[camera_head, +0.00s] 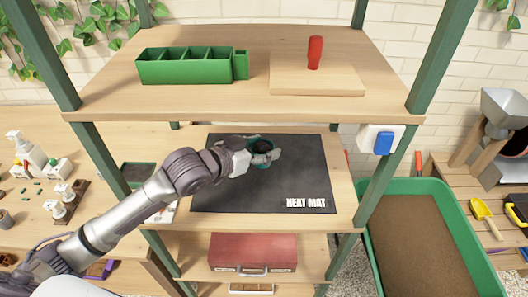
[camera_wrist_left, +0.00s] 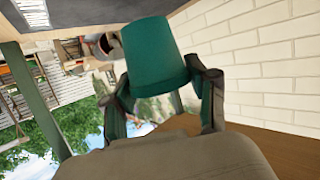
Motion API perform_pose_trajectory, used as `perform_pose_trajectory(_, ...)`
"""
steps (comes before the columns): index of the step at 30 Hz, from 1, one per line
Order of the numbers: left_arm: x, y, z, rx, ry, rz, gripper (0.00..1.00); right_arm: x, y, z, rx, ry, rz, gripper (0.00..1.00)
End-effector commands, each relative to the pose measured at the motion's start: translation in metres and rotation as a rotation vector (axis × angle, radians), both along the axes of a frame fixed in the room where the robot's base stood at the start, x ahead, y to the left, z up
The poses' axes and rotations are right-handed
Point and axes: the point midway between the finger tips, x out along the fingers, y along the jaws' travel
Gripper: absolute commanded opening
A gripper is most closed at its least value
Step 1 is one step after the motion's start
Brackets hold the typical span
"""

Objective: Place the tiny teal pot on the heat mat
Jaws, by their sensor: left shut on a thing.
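The tiny teal pot (camera_wrist_left: 157,58) is between the fingers of my left gripper (camera_wrist_left: 168,88), which is shut on it. In the head view the pot (camera_head: 261,140) shows partly, dark inside, with my left gripper (camera_head: 264,152) beside it over the heat mat. The heat mat (camera_head: 290,180) is a black sheet with white lettering, lying on the middle shelf. Whether the pot touches the mat or hangs above it I cannot tell. My right gripper is not in view.
Green posts stand at the shelf corners. A red toolbox (camera_head: 253,252) is below. Most of the mat is bare.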

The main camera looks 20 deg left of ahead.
Motion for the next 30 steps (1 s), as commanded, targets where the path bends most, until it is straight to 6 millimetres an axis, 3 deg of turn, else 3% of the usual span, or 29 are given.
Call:
perform_pose_trajectory(3, 0.024, 0.008, -0.012, 0.000, 0.000, 0.002, 0.20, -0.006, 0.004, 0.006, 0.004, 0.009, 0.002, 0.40)
perform_pose_trajectory(9, 0.042, 0.012, -0.025, 0.000, -0.002, -0.001, 0.20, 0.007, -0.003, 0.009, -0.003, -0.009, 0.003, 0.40)
perform_pose_trajectory(13, 0.043, 0.013, -0.039, -0.001, 0.003, 0.000, 0.20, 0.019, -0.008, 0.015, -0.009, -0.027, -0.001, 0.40)
perform_pose_trajectory(19, 0.043, 0.012, -0.064, -0.001, -0.001, -0.001, 0.20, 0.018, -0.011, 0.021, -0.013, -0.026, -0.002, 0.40)
perform_pose_trajectory(30, 0.042, 0.012, -0.069, 0.000, -0.001, -0.001, 0.20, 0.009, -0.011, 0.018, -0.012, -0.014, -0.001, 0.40)
